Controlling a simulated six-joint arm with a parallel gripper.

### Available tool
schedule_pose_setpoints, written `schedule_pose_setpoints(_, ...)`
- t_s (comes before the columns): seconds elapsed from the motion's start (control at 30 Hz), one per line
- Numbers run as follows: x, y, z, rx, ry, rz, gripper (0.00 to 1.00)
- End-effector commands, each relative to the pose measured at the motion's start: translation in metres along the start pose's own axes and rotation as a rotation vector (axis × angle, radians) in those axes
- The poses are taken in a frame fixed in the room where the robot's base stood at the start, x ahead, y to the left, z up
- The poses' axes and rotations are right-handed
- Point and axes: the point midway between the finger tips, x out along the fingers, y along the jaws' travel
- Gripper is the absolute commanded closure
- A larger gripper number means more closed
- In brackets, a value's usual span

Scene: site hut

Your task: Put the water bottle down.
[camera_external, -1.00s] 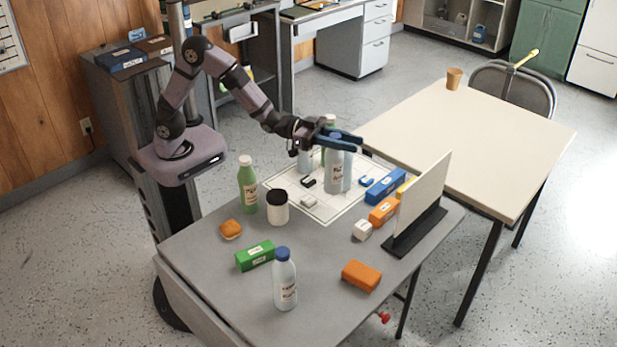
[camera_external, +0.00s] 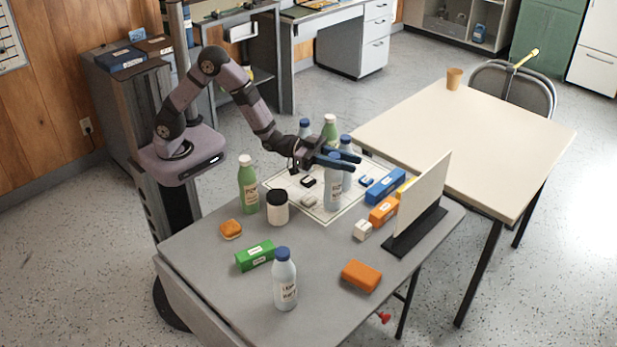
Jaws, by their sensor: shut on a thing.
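My gripper (camera_external: 340,161) is shut on a pale, clear water bottle (camera_external: 333,190) with a white label. The bottle is upright over the white, lined mat (camera_external: 288,180) on the grey table. My fingers hide its top. I cannot tell whether its base touches the mat. Close behind it stands another bottle with a blue cap (camera_external: 346,140), partly hidden by my gripper. A blue-capped bottle (camera_external: 305,127) and a green bottle with a white cap (camera_external: 330,129) stand farther back, partly hidden by my arm.
Small black (camera_external: 308,182) and grey (camera_external: 309,202) pieces lie left of the held bottle. A blue box (camera_external: 384,187) and orange box (camera_external: 383,211) lie right, before an upright panel (camera_external: 422,200). A green bottle (camera_external: 248,188), black-lidded jar (camera_external: 277,208) and blue-capped bottle (camera_external: 285,282) stand nearer.

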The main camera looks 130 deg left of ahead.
Motion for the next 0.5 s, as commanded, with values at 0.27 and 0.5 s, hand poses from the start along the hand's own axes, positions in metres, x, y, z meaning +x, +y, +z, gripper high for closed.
schedule_pose_setpoints(0.27, 0.0005, -0.0001, 0.0016, 0.000, 0.005, 0.000, 1.00)
schedule_pose_setpoints(0.5, 0.0000, 0.0000, 0.0022, 0.000, 0.000, 0.000, 0.55)
